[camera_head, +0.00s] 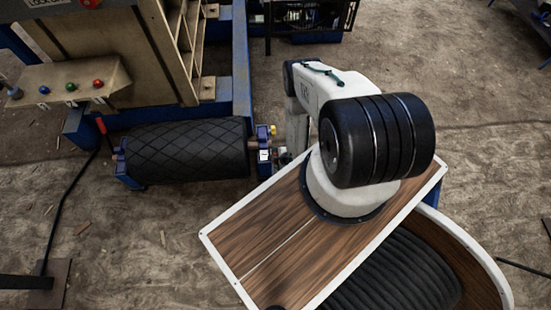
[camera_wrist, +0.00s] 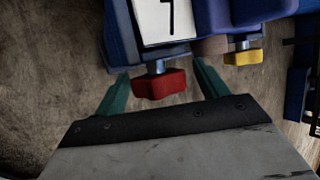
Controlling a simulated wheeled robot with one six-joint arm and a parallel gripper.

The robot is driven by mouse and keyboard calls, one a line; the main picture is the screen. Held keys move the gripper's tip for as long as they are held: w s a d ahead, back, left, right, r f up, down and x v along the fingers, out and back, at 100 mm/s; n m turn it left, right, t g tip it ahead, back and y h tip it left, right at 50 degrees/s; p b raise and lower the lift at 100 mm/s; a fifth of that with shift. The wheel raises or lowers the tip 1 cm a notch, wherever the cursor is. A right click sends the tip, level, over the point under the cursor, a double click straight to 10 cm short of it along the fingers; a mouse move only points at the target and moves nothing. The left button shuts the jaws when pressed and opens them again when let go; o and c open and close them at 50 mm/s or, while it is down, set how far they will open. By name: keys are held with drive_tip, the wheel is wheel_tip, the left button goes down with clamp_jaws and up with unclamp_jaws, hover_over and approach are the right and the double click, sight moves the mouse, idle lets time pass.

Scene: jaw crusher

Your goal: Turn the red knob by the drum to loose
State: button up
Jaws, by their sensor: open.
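The red knob (camera_wrist: 160,84) shows in the wrist view on a short grey stem, below a white label (camera_wrist: 165,20) on a blue bracket. My gripper (camera_wrist: 161,70) is open, with one teal finger to the left of the red knob and one to its right. Gaps show on both sides, and the knob's depth between the fingers is hard to judge. In the head view the black ribbed drum (camera_head: 190,152) lies left of my arm, and the labelled bracket (camera_head: 264,150) is at its right end. The red knob cannot be made out there.
A yellow knob (camera_wrist: 243,57) sits right of the red one, close to my right finger. A control box (camera_head: 70,85) with coloured buttons and a red-tipped lever (camera_head: 101,125) stand at the left. A blue frame (camera_head: 242,60) rises behind the drum.

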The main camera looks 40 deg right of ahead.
drive_tip(key=v, duration=0.7)
drive_tip(key=shift+r, duration=0.3)
drive_tip(key=shift+s, duration=0.1)
